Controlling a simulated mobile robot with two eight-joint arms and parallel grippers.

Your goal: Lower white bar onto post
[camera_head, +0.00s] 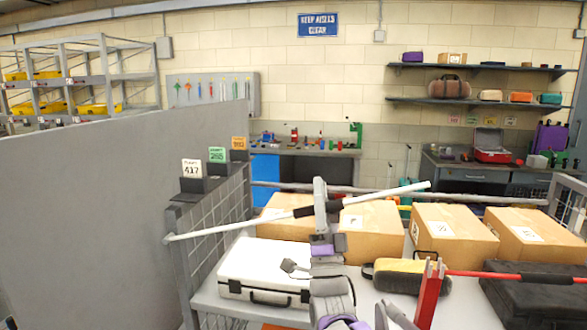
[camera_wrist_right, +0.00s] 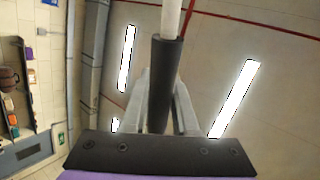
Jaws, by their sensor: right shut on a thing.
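The white bar (camera_head: 385,196) is raised and slants across the head view, lower at its left end and higher at its right end. My right gripper (camera_head: 320,206) is shut on the bar's black grip section; the grip (camera_wrist_right: 166,85) also shows between the fingers in the right wrist view. A red post (camera_head: 430,295) with a notched top stands at the lower right, below the bar's right end and apart from it. The bar's left end shows close to a grey fence post (camera_head: 178,270); I cannot tell whether they touch. My left gripper is not in view.
A table below the bar holds a white case (camera_head: 265,270), several cardboard boxes (camera_head: 372,228), a yellow and black bag (camera_head: 405,275) and a black case (camera_head: 540,298). A red and black bar (camera_head: 500,274) runs right from the red post. A grey partition (camera_head: 90,200) fills the left.

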